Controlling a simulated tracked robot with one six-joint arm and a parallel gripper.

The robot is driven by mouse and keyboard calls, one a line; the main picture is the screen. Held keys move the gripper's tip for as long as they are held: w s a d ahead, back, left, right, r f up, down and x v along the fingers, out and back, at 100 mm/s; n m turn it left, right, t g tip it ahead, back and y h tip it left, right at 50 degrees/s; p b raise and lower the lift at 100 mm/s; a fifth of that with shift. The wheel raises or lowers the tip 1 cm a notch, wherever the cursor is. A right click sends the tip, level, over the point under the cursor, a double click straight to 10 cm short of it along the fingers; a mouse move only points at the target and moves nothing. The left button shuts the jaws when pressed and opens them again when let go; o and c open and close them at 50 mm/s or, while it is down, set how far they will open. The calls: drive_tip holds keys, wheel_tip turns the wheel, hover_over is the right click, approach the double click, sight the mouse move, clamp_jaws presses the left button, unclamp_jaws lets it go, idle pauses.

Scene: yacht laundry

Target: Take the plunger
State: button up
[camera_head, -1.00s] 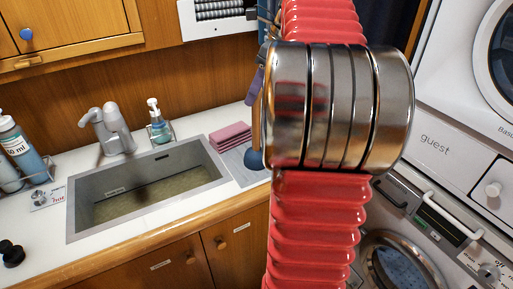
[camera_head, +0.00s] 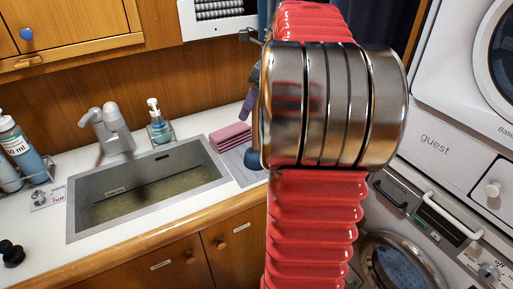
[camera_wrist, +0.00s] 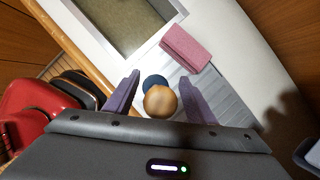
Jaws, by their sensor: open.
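The plunger stands upright on the counter beside the sink. In the wrist view its round wooden handle end (camera_wrist: 161,101) faces the camera, with part of its dark blue cup (camera_wrist: 154,82) behind it. In the head view the blue cup (camera_head: 253,159) and a strip of the handle show at the left edge of my arm, which hides the rest. My gripper (camera_wrist: 159,77) is open, its two purple fingers on either side of the handle with a gap at each side. One purple finger (camera_head: 247,105) shows in the head view.
The sink (camera_head: 145,195), faucet (camera_head: 112,130) and soap bottle (camera_head: 157,122) are to the left. Stacked laundry machines (camera_head: 455,150) stand on the right.

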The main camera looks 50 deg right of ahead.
drive_tip(key=c, duration=1.1)
drive_tip(key=shift+r, duration=0.1)
wheel_tip(320, 180, up, 10)
drive_tip(key=shift+f, duration=0.1)
idle(0.7)
